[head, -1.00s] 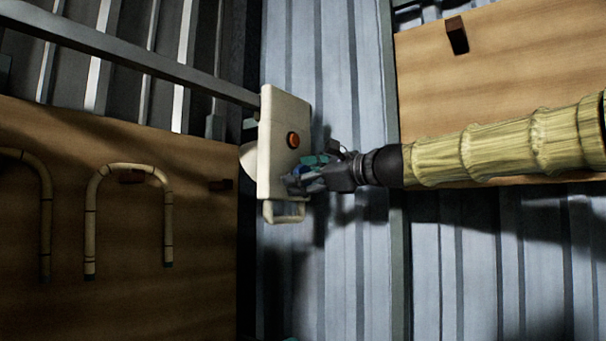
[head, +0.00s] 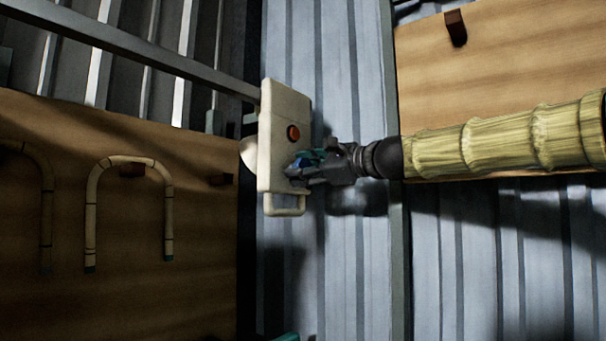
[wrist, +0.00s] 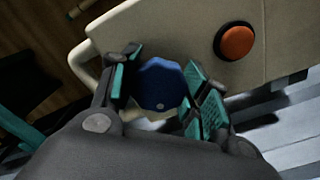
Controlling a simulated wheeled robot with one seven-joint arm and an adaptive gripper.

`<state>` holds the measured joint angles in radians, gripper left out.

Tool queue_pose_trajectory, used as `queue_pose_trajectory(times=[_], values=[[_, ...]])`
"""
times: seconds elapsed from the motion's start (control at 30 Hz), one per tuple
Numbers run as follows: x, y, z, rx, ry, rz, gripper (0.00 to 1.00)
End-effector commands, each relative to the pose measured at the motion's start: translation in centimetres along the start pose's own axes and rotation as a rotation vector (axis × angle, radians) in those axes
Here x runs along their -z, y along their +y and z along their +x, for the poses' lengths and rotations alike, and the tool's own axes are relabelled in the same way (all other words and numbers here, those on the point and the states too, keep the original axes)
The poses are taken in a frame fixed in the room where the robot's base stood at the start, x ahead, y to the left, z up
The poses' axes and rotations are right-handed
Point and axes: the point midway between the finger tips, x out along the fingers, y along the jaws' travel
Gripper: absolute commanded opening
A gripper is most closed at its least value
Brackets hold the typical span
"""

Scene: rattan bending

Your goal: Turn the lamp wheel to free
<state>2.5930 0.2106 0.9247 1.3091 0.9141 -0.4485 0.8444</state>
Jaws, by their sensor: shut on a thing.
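The lamp (head: 283,120) is a cream box hung from a grey rail, with a red-orange button and a loop handle at its bottom. Its wheel is the blue scalloped knob (wrist: 160,85), with a small pale mark near its lower edge in the wrist view. My gripper (wrist: 158,92) is shut on the wheel, with a teal pad on each side of it. In the head view my gripper (head: 298,168) is at the lower part of the lamp's face and largely hides the wheel. I cannot read the wheel's setting.
The orange button (wrist: 237,42) is just right of my fingers. The loop handle (head: 285,206) hangs just below. The grey rail (head: 130,48) crosses the upper left. Bent rattan pieces (head: 130,165) hang on a wooden board at left.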

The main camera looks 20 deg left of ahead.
Motion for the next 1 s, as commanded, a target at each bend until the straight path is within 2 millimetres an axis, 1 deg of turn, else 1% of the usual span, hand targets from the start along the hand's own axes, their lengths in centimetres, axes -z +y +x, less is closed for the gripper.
queue_pose_trajectory(times=[0.03, 1.0], values=[[0.21, 0.23, -0.03, 0.002, -0.001, -0.038, 0.22], [0.39, 0.59, -0.01, 0.002, 0.0, -0.958, 0.22]])
